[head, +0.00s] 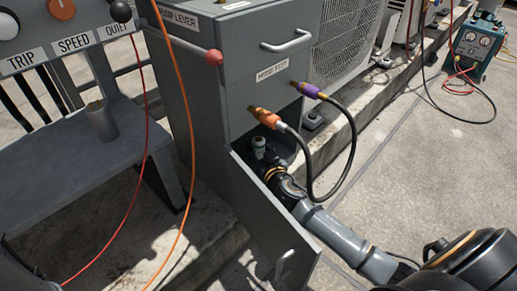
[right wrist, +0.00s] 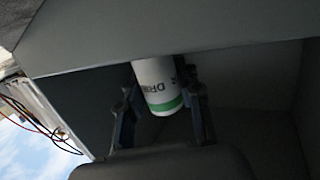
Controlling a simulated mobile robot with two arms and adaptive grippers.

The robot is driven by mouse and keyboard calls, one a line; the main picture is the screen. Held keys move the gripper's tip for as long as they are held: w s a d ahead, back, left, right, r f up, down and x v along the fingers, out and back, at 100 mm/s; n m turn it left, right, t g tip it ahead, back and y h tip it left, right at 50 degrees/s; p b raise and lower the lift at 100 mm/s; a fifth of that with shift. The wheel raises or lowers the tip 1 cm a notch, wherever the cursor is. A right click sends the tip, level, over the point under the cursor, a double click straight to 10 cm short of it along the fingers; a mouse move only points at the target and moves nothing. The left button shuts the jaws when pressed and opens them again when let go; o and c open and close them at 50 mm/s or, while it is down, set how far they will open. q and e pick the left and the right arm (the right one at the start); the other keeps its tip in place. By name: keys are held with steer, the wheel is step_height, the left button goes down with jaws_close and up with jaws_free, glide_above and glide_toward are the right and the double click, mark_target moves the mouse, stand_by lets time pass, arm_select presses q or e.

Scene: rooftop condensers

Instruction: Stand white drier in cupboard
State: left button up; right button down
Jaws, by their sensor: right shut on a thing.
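The white drier (right wrist: 160,88), with a green band and dark lettering, is between the two fingers of my right gripper (right wrist: 162,108), which is shut on it. In the head view its pale end (head: 258,143) shows just inside the open cupboard. The cupboard is the lower part of the grey cabinet (head: 214,150), and its door (head: 262,222) hangs open. My right gripper (head: 264,163) reaches into the opening from the lower right. Whether the drier touches the cupboard floor is hidden. My left gripper is not in view.
A red-knobbed lever (head: 213,57) juts from the cabinet. A grey bench (head: 75,165) stands left; a teal gauge unit (head: 478,48) sits far right.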

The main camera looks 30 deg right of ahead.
steer(key=shift+f, duration=0.2)
steer(key=c, duration=0.9)
jaws_free()
steer(key=shift+r, duration=0.1)
steer(key=shift+r, duration=0.25)
steer(key=p+v, duration=0.4)
steer(key=v, duration=0.7)
steer(key=shift+s+f, duration=0.1)
steer(key=shift+s, duration=0.45)
